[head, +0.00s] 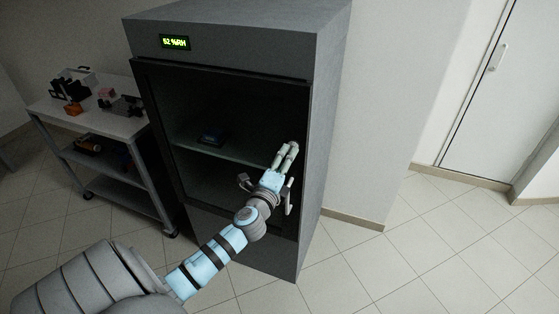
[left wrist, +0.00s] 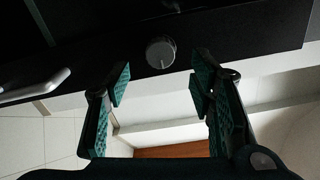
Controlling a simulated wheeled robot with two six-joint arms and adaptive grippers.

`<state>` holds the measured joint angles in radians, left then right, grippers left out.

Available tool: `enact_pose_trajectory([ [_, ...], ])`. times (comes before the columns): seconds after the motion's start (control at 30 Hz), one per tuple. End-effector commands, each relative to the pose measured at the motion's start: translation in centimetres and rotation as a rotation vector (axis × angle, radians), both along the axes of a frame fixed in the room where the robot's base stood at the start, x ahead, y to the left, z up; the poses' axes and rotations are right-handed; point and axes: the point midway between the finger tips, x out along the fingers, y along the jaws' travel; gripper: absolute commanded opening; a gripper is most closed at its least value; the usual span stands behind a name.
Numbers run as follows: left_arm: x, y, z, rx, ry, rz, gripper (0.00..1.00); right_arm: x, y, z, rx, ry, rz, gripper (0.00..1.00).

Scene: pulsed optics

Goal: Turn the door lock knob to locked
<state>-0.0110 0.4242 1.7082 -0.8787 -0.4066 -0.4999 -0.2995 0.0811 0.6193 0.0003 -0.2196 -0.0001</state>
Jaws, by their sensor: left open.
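The lock knob (left wrist: 160,52) is a small round grey knob on the dark door frame, seen in the left wrist view. It lies just beyond my left gripper's fingertips, roughly centred between them. My left gripper (left wrist: 160,82) is open and empty, with its green-padded fingers apart and not visibly touching the knob. In the head view my left gripper (head: 287,154) is in front of the right side of the cabinet door (head: 220,98). I cannot make out the knob there; the gripper seems to cover it. My right gripper is not in view.
The grey cabinet (head: 235,32) has a lit humidity display (head: 175,42) and a dark device (head: 211,138) on its inside shelf. A pale door handle (head: 289,198) is close to my left wrist. A cart (head: 115,125) with several items stands left. The floor at right is clear.

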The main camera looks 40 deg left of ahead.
Motion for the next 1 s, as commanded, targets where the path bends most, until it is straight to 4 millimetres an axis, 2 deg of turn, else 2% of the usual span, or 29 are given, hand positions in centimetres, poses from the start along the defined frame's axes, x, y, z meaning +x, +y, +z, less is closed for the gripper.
enact_pose_trajectory([
  [0.1,-3.3,-1.2,0.0,0.000,0.002,-0.003,0.49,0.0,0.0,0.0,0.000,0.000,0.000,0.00],
  [0.2,-5.5,-2.0,0.0,0.001,0.001,-0.003,0.49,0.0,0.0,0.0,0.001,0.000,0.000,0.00],
  [0.3,-6.9,-2.5,0.1,0.001,0.001,-0.001,0.49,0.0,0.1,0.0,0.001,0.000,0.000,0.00],
  [0.43,-7.4,-2.7,0.1,0.002,-0.002,0.000,0.49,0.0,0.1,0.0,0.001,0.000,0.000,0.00],
  [0.93,-7.3,-2.8,0.1,-0.026,-0.011,-0.007,0.49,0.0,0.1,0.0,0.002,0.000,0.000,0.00],
  [0.97,-7.2,-3.0,-0.4,-0.074,-0.010,-0.019,0.49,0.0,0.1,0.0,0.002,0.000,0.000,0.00],
  [1.0,-7.2,-2.8,-1.8,-0.126,0.011,-0.023,0.49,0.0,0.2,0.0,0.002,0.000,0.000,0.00],
])
